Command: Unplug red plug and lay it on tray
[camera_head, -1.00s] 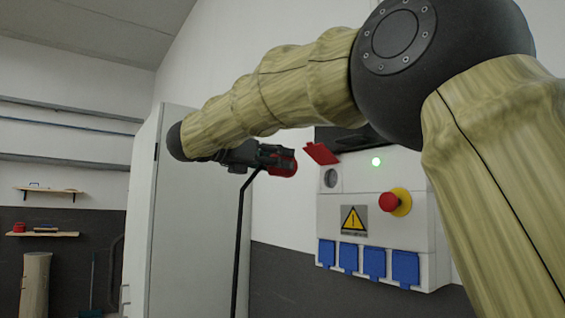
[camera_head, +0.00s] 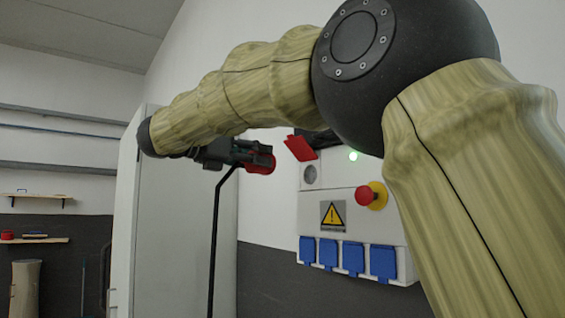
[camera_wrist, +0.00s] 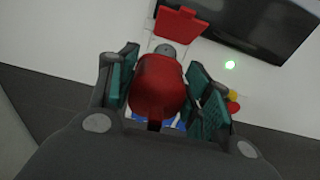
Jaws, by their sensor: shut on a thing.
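My gripper (camera_head: 238,154) is shut on the red plug (camera_head: 261,163) and holds it in the air to the left of the wall box. In the wrist view, the plug (camera_wrist: 158,84) sits between the two green-padded fingers of my gripper (camera_wrist: 160,92). The socket (camera_head: 309,173) on the box is empty, and its red lid (camera_head: 300,148) is raised. The plug is apart from the socket. A black cable (camera_head: 215,240) hangs down from the plug end. No tray can be made out.
The white wall box (camera_head: 345,190) carries a red stop knob (camera_head: 366,195), a green lamp (camera_head: 353,156) and several blue-covered sockets (camera_head: 353,257). A pale cabinet door (camera_head: 180,230) stands behind the cable. Shelves (camera_head: 35,240) hang at the far left.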

